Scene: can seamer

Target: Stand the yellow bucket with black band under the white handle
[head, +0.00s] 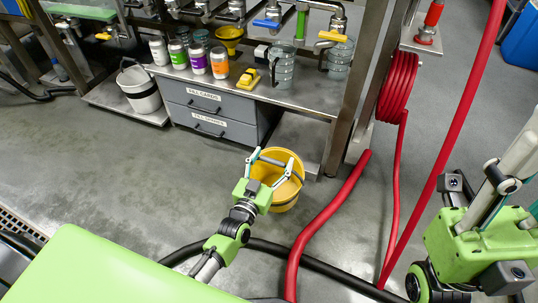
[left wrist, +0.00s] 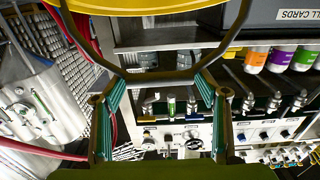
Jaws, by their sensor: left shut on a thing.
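The yellow bucket (head: 287,200) is upright in the head view, low over or on the floor in front of the bench; I cannot tell if it touches the floor. A darker band around it is only faintly visible. My left gripper (head: 276,166) is at its top, shut on its dark handle. In the left wrist view the yellow bucket rim (left wrist: 150,5) fills the top edge, and the handle runs down between the fingertips of the left gripper (left wrist: 157,80). I cannot make out a white handle among the taps for certain.
A steel bench (head: 310,95) carries several cans, a yellow funnel-like bowl (head: 229,38) and clear jugs (head: 283,70) below taps. A pale bucket (head: 139,90) stands on the lower shelf at left.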

